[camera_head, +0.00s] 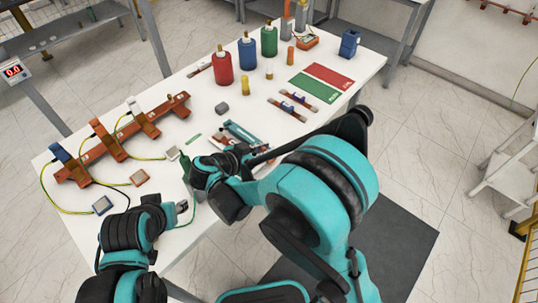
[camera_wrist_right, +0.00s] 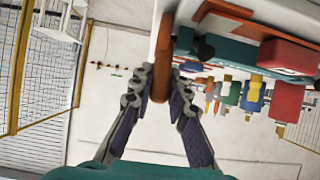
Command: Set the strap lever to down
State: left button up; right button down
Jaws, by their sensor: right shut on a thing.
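My right gripper (camera_wrist_right: 158,88) has its two fingers on either side of an orange-brown bar, which I take to be the strap lever (camera_wrist_right: 162,60), and is shut on it. The bar stands along the edge of a white and teal unit. In the head view my right arm covers the lever and most of the gripper (camera_head: 188,170). A teal and white device (camera_head: 240,132) with a red part lies just beyond that arm. My left gripper (camera_head: 182,208) is at the table's front edge, away from the device; its jaws are too small to read.
A brown rail with terminals and wires (camera_head: 120,140) lies at the left of the white table (camera_head: 225,83). Red (camera_head: 222,68), blue (camera_head: 247,54) and green (camera_head: 269,41) bushings stand at the back. Red and green mats (camera_head: 325,82) lie at the right.

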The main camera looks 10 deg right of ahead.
pick_arm(q)
jog(key=shift+f+b, duration=1.85)
jog(key=shift+f, duration=0.5)
pick_arm(e)
jog(key=shift+s+a+f+t+h, duration=0.2)
jog(key=shift+a+f+t+h, duration=0.1)
jog(key=shift+t+h, duration=0.15)
jog(key=shift+s+a+f+t+h, duration=0.15)
jog(key=shift+s+a+t+h, duration=0.15)
jog(key=shift+h, duration=0.25)
jog(key=shift+w, duration=0.1)
jog(key=c, duration=1.4)
grip_release()
jog(key=shift+c, duration=0.2)
jog(key=shift+d, duration=0.1)
jog(key=shift+r, duration=0.15)
notch_tip(320, 180, up, 10)
jog(key=shift+f, duration=0.1)
